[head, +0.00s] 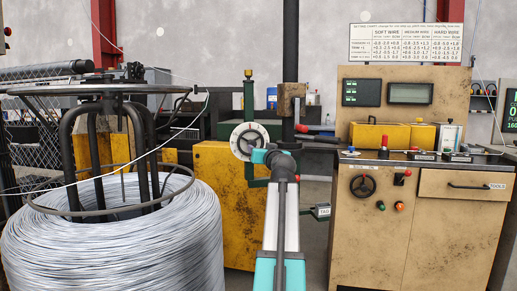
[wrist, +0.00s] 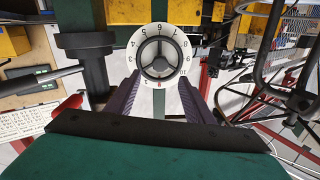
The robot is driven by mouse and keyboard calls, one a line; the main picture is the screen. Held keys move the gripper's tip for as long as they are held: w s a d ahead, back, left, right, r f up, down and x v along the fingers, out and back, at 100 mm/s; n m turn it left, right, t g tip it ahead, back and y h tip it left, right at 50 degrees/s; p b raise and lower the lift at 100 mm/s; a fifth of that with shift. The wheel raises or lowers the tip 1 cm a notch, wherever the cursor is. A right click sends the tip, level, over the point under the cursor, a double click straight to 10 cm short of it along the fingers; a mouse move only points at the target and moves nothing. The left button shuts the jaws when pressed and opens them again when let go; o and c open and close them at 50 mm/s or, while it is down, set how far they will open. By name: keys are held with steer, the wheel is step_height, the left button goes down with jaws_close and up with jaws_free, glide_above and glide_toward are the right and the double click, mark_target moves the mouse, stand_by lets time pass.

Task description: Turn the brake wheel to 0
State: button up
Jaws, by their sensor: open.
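The brake wheel (head: 248,141) is a dark three-spoked handwheel on a round white numbered dial, mounted on a green post. In the wrist view the brake wheel (wrist: 159,57) lies straight ahead, its numbers turned over, with a small red mark at the dial's lower edge. The exact reading is too small to tell. My gripper (wrist: 160,80) is open, with one dark purple finger on each side of the dial's lower part; I cannot tell whether they touch it. In the head view my teal arm end covers the dial's lower right, and the fingers are hidden.
A large coil of wire (head: 110,245) stands at the left under a round frame. A yellow cabinet (head: 222,200) is behind the post.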

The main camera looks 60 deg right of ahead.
steer(key=shift+p+v, duration=0.3)
steer(key=shift+v, duration=1.35)
